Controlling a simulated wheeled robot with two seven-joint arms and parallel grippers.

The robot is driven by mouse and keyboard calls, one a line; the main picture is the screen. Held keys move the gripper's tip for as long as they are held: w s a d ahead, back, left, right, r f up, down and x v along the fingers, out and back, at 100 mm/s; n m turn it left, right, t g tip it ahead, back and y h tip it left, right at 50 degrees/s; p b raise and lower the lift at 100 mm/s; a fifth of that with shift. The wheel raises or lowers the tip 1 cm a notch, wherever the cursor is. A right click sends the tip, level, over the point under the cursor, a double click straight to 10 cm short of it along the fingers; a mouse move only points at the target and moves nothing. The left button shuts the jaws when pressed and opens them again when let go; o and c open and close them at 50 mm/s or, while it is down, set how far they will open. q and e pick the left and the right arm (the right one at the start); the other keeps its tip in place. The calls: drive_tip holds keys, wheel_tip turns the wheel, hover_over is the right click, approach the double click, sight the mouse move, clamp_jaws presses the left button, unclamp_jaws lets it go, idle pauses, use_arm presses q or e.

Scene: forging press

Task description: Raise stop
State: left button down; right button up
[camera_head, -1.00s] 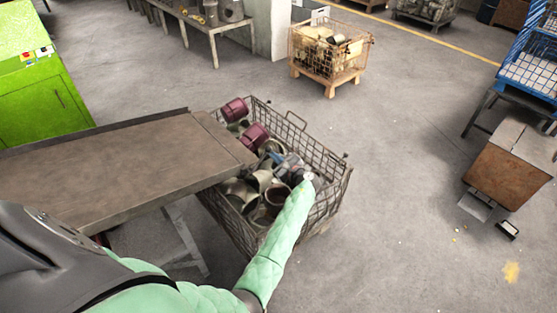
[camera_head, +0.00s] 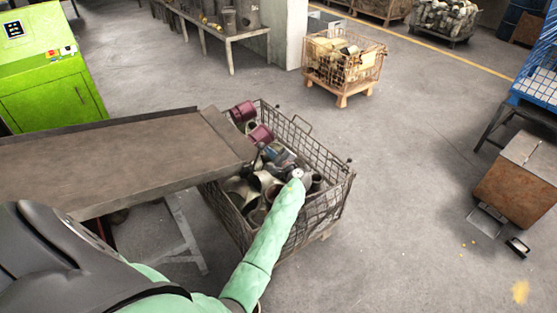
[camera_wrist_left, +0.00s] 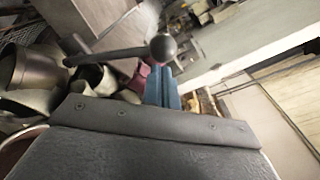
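A dark lever with a round ball knob (camera_wrist_left: 163,47) crosses the upper middle of the left wrist view; I take it to be the stop's handle. It seems to sit at the end of the grey chute (camera_head: 130,155), where it is small and hard to make out in the head view. My left gripper (camera_head: 268,152) is over the wire basket beside the chute's end. Its blue fingers (camera_wrist_left: 163,88) are close together with nothing visible between them. They point toward the knob and appear just short of it; I cannot tell whether they touch. My right gripper is not in view.
The wire basket (camera_head: 335,195) holds several metal pipe parts, two of them maroon, under my left arm. A green cabinet (camera_head: 50,95) stands at the far left. Another crate (camera_head: 343,68) stands behind. The floor to the right is largely clear, up to a brown box (camera_head: 515,180).

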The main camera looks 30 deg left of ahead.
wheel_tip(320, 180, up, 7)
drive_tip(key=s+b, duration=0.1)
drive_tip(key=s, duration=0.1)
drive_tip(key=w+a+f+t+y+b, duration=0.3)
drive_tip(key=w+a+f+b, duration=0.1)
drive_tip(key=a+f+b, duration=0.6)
use_arm(q)
drive_tip(key=s+a+n+b, duration=0.5)
drive_tip(key=s+n, duration=0.7)
drive_tip(key=n, duration=0.1)
drive_tip(key=shift+r+t+y, duration=0.25)
drive_tip(key=shift+t+y, duration=0.05)
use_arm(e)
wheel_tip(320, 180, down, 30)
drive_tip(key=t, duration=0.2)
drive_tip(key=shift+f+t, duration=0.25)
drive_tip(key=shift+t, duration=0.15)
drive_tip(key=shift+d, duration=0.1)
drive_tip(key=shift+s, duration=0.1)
